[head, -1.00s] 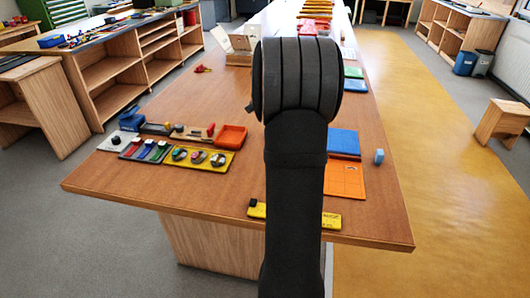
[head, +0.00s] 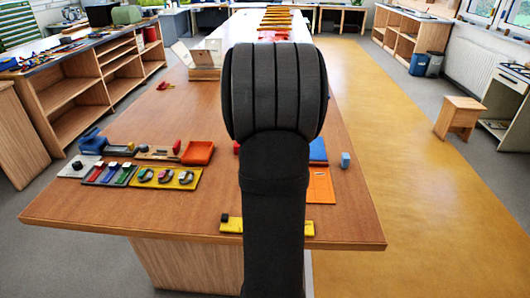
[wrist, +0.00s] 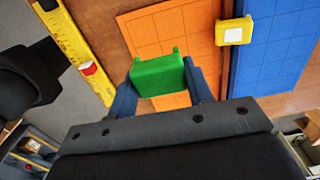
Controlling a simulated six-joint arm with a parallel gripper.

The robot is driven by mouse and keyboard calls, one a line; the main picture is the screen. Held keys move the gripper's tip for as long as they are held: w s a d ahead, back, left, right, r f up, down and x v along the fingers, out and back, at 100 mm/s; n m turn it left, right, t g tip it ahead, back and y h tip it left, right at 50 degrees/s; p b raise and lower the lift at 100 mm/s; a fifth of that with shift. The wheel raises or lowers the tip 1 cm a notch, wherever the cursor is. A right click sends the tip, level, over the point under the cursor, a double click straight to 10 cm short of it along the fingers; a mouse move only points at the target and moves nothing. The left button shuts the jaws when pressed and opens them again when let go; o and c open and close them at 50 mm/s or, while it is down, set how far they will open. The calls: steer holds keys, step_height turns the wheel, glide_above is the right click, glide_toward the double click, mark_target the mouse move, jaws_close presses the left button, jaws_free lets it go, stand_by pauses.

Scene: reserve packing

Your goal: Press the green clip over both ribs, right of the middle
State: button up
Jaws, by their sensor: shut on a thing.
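The green clip (wrist: 159,75) is held between the two blue fingers of my gripper (wrist: 160,82) in the wrist view. My gripper is shut on it, and the clip appears over the orange gridded panel (wrist: 185,35). A yellow clip (wrist: 234,32) sits across the seam between the orange panel and the blue gridded panel (wrist: 275,50). The ribs themselves are not clearly visible. In the head view my arm hides the gripper and green clip; parts of the orange panel (head: 320,188) and blue panel (head: 318,152) show right of the arm.
A yellow ruler strip (wrist: 75,40) lies left of the orange panel, with a red-and-white piece on it. A yellow tray (head: 183,183) and an orange tray (head: 198,152) lie left.

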steer(key=w+d, duration=0.4)
steer(key=d, duration=0.1)
steer(key=w+d+f, duration=0.1)
steer(key=w+d, duration=0.3)
steer(key=d, duration=0.1)
steer(key=w+d+f, duration=0.1)
steer(key=w+d, duration=0.3)
steer(key=d, duration=0.1)
steer(key=shift+w+d+f, duration=0.15)
steer(key=shift+d, duration=0.2)
steer(key=shift+w+d+f, duration=0.1)
steer(key=shift+d+f, duration=0.05)
steer(key=shift+f, duration=1.3)
steer(key=shift+d+f, duration=0.1)
steer(key=shift+f, duration=1.35)
steer(key=shift+f, duration=0.9)
steer(key=o, duration=0.9)
